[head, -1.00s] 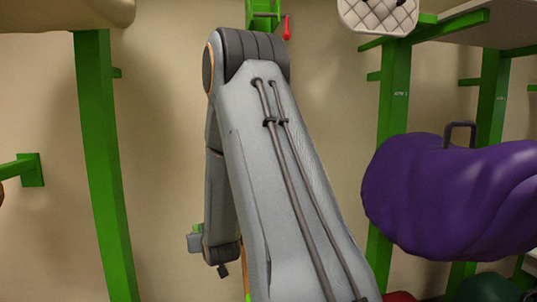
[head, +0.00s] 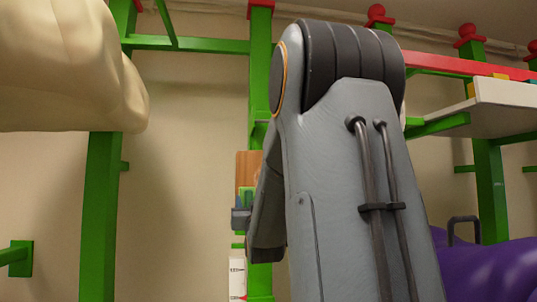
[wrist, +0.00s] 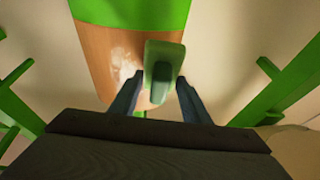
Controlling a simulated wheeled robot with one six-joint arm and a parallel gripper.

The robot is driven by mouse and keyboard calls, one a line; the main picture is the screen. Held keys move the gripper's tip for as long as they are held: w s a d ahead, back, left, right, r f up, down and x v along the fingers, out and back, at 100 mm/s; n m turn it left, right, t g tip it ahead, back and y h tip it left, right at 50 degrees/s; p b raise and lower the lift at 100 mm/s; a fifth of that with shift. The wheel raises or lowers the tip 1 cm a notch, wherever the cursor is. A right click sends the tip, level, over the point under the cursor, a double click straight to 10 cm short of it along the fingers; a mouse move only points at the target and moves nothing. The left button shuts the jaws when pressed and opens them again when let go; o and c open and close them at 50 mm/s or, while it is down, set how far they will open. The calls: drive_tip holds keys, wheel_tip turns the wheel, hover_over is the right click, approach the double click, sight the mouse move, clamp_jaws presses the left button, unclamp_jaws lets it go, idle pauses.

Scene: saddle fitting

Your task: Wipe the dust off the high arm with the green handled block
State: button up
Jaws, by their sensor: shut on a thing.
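My gripper (wrist: 160,82) is shut on the green handled block (wrist: 158,56), which sits between its two fingertips in the wrist view. Just beyond the block is a brown wood-coloured surface (wrist: 98,48) with a green part (wrist: 130,12) above it, seemingly the high arm. A whitish dust patch (wrist: 124,64) shows on the brown, left of the block. I cannot tell whether block and surface touch. In the head view the brown piece (head: 249,165) stands just above my gripper (head: 241,212), partly hidden by my own arm.
Green posts stand left (head: 98,220) and right (head: 489,190). A cream padded shape (head: 65,70) hangs upper left. A white shelf (head: 490,108) and a purple saddle-like shape (head: 490,272) are at right. A label strip (head: 237,275) is below my gripper.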

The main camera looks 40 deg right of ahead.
drive_tip(key=s+d+r+m+h+p, duration=0.1)
drive_tip(key=s+r, duration=0.3)
drive_tip(key=r, duration=0.3)
drive_tip(key=s+d+r+h, duration=0.1)
drive_tip(key=s+r+h, duration=0.15)
drive_tip(key=r, duration=0.55)
drive_tip(key=shift+t+y, duration=0.35)
drive_tip(key=shift+t, duration=0.05)
drive_tip(key=shift+w+d+f+p, duration=0.1)
drive_tip(key=shift+w+d+p, duration=0.3)
drive_tip(key=shift+w+d, duration=0.5)
drive_tip(key=shift+w+d+f+p, duration=0.1)
drive_tip(key=shift+w+d+p, duration=0.4)
drive_tip(key=shift+w, duration=0.65)
drive_tip(key=shift+w+d+b, duration=0.45)
drive_tip(key=shift+w+d, duration=0.15)
drive_tip(key=shift+w, duration=0.2)
drive_tip(key=shift+s+f+b, duration=0.1)
drive_tip(key=shift+f+b, duration=1.75)
drive_tip(key=shift+b, duration=0.2)
wheel_tip(320, 180, down, 13)
drive_tip(key=b, duration=1.3)
drive_tip(key=shift+f+b, duration=0.2)
drive_tip(key=shift+b, duration=0.1)
drive_tip(key=shift+r, duration=0.15)
